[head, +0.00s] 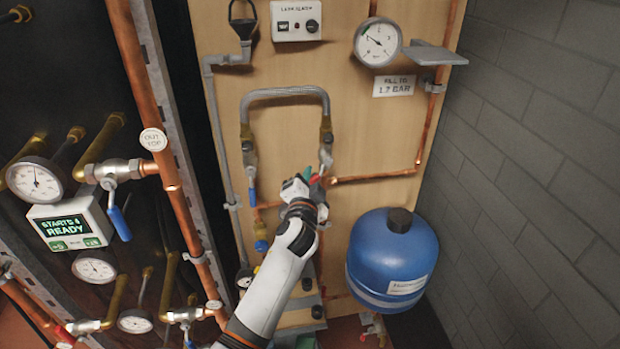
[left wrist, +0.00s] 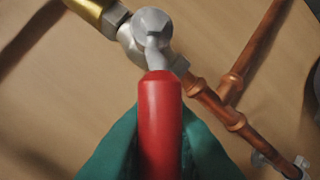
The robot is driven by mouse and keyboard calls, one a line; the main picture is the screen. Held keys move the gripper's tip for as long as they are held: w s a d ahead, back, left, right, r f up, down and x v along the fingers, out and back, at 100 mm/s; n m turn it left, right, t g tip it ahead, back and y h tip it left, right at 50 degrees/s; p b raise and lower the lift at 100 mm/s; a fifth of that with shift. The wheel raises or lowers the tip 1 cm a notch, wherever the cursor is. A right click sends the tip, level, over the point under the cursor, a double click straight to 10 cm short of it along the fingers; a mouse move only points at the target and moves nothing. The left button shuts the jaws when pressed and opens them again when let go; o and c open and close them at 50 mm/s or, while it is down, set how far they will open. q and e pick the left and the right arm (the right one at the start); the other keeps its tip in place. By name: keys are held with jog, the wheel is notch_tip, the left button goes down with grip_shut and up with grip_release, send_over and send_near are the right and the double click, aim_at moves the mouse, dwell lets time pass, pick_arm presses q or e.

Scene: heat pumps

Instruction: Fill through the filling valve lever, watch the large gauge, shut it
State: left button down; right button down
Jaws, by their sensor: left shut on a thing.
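The filling valve (left wrist: 150,28) is a silvery body with a red-sleeved lever (left wrist: 160,122), seen close in the left wrist view. My left gripper (head: 312,176) is shut on this red lever, its green fingers (left wrist: 108,155) on both sides of the sleeve. In the head view the gripper covers most of the lever, at the lower right end of the grey looped hose (head: 286,93). The large gauge (head: 378,42) is round and white at the top right of the wooden board, its needle pointing up and left. My right gripper is out of view.
A fill-to sign (head: 394,85) hangs below the gauge. A blue-handled valve (head: 252,190) is left of my gripper. A blue tank (head: 391,262) stands lower right, beside a grey block wall (head: 545,150). Copper pipes and a ready display (head: 66,227) are at left.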

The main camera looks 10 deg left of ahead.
pick_arm(q)
jog(key=shift+s+a+r+m+g+y+p, duration=0.1)
jog(key=shift+a+r+m+g+p, duration=0.3)
jog(key=shift+m+p, duration=1.25)
jog(key=shift+s+a+r+m+g+y+p, duration=0.1)
jog(key=shift+r+m+g+p, duration=0.45)
jog(key=shift+p, duration=2.1)
jog(key=shift+s+a+r+m+g+y+p, duration=0.1)
jog(key=shift+a+r+m+g+p, duration=0.15)
jog(key=shift+r+m+p, duration=1.35)
jog(key=shift+f+n+p, duration=0.4)
jog(key=shift+f+p, duration=0.15)
jog(key=shift+f, duration=0.25)
jog(key=c, duration=1.4)
grip_release()
jog(key=shift+d, duration=0.1)
jog(key=b+v, duration=0.1)
jog(key=v, duration=1.1)
